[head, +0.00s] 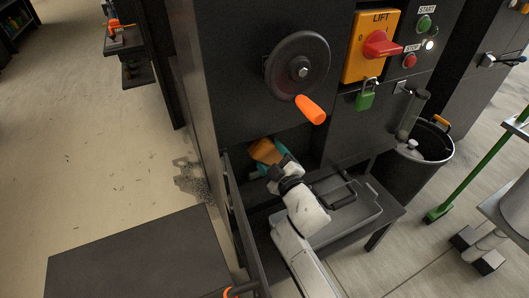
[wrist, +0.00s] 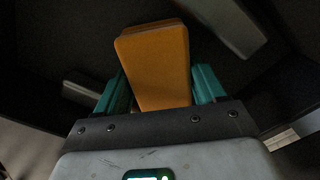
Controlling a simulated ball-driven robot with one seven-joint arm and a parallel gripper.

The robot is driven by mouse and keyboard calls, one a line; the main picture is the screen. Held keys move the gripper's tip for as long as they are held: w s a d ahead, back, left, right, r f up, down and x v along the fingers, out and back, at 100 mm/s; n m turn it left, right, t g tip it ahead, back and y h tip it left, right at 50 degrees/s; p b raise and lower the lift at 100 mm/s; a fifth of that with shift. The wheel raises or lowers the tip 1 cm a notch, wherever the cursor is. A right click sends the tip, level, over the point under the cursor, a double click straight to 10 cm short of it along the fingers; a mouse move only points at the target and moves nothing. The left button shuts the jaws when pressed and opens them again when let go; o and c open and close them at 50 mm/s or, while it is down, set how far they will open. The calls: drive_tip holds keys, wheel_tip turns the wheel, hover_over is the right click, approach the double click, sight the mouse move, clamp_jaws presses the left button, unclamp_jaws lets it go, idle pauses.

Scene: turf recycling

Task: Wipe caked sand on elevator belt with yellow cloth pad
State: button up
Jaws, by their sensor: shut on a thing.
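The yellow cloth pad (head: 265,151), orange-yellow in this light, is at the dark opening low in the black machine, below the handwheel. It also shows in the wrist view (wrist: 155,62), upright between the teal fingers. My gripper (head: 270,166) is shut on the pad and reaches into the opening; its fingers flank the pad in the wrist view (wrist: 160,88). A dark surface lies beyond the pad, with a grey bar (wrist: 232,24) at upper right and another (wrist: 80,93) at left. I cannot make out the belt or caked sand clearly, nor whether the pad touches a surface.
The handwheel (head: 296,66) with its orange handle (head: 311,109) juts out above my arm. A yellow lift switch (head: 370,47) and a green padlock (head: 365,97) are at upper right. A grey tray (head: 345,215) sits below, right of my wrist. A black bin (head: 414,172) stands farther right.

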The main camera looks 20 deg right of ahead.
drive_tip(key=shift+d+p, duration=0.8)
drive_tip(key=shift+p, duration=0.1)
